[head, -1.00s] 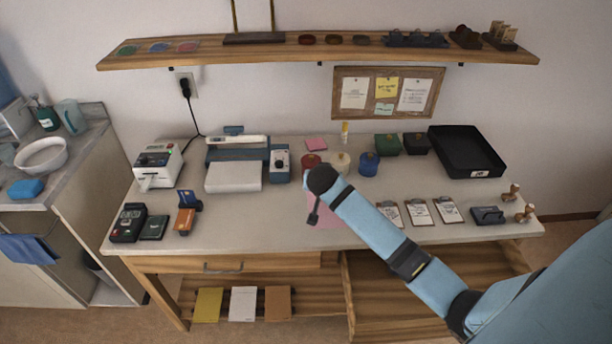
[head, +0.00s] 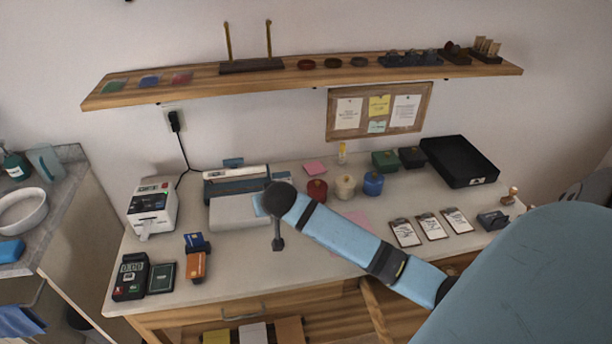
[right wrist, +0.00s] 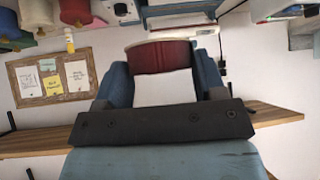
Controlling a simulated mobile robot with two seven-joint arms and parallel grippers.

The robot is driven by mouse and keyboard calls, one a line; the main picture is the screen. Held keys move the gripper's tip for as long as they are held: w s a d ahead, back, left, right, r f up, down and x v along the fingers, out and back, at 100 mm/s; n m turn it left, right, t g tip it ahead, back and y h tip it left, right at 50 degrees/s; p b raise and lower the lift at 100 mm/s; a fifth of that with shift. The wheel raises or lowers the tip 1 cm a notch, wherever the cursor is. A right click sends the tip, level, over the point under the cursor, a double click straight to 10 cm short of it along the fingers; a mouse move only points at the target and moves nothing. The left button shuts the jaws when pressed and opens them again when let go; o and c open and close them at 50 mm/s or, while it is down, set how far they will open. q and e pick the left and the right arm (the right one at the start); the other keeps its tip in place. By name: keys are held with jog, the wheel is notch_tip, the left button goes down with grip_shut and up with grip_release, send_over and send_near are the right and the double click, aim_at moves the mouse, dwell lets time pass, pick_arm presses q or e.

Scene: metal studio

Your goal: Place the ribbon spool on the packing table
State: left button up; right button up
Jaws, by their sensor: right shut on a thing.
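The packing table (head: 235,275) has a pale top with a wooden front and stands against the wall. My right gripper (right wrist: 163,78) is shut on a dark red rounded thing, likely the ribbon spool (right wrist: 160,56), between its two blue fingers. A white square face shows in front of the red part; I cannot tell whether it belongs to the spool. In the head view my right arm reaches in from the right over the table, its dark wrist joint in front of the white-and-blue machine. The fingers and spool are not clearly visible there. My left gripper is not in view.
Red (head: 317,190), cream (head: 345,187) and blue (head: 373,184) round items stand mid-table. The white-and-blue machine (head: 235,210), label printer (head: 153,208), card terminal (head: 131,276) and black tray (head: 460,161) also occupy it. The front middle is fairly clear. A shelf (head: 200,85) runs above.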

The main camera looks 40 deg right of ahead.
aim_at(276, 255)
notch_tip(276, 255, down, 19)
jog(key=shift+f, duration=0.1)
dwell(0.3)
jog(key=shift+s+f, duration=0.1)
jog(key=shift+f, duration=0.1)
jog(key=o, duration=0.9)
